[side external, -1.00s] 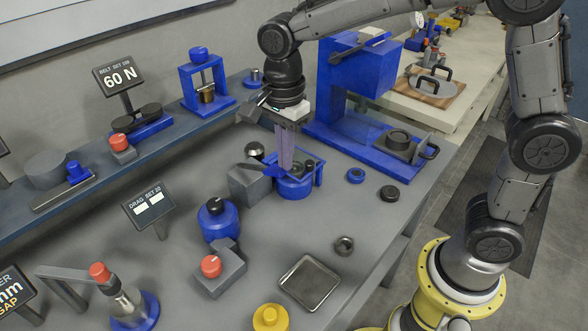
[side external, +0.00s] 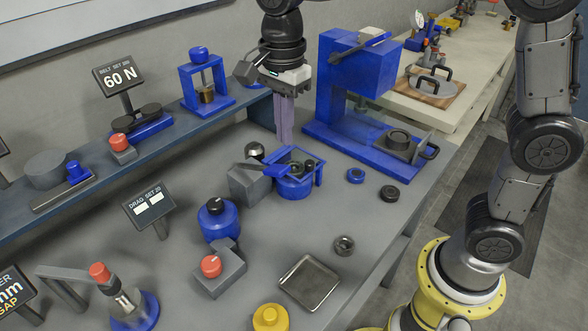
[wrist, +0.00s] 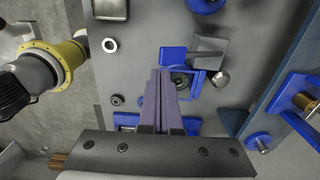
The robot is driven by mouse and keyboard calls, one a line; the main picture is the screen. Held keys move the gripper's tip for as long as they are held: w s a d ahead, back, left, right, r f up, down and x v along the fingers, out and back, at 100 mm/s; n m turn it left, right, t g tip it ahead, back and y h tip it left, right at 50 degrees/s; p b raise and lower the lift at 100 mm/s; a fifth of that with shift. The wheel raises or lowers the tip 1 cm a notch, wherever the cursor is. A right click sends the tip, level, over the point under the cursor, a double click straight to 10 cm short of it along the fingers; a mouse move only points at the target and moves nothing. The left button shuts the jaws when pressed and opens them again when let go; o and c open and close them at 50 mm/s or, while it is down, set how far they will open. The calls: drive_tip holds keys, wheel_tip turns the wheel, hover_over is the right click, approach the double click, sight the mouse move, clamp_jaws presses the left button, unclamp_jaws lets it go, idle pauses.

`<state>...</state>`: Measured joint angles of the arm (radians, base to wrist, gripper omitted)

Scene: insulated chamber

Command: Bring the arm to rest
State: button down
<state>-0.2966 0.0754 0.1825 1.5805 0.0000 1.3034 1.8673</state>
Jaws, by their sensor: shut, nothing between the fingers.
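My gripper (side external: 285,141) hangs upright with its long purple fingers pointing down, above the back of the grey bench. The fingers are together with nothing between them. It also shows in the wrist view (wrist: 159,75), looking down at the bench. In the side view the fingertips are above and behind a blue fixture (side external: 294,187) with a grey block (side external: 250,183) beside it. I cannot tell the exact height over the bench.
A tall blue press (side external: 352,80) stands just right of my gripper. A blue frame (side external: 207,85) stands on the raised shelf to the left. Small rings (side external: 389,193), a metal tray (side external: 310,283) and a blue knobbed pot (side external: 218,220) are nearer the front.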

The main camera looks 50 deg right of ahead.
drive_tip(key=shift+d+r, duration=0.15)
drive_tip(key=shift+d, duration=0.05)
drive_tip(key=s+d+r+n+t, duration=0.1)
drive_tip(key=s+d+r+t, duration=0.2)
drive_tip(key=s+d+r, duration=0.45)
drive_tip(key=s+d+f+n+t, duration=0.2)
drive_tip(key=s+f+n, duration=0.7)
drive_tip(key=n, duration=0.8)
drive_tip(key=shift+s+d+f+t, duration=0.15)
drive_tip(key=shift+s+d+t, duration=0.3)
drive_tip(key=shift+s, duration=1.1)
drive_tip(key=shift+d, duration=0.1)
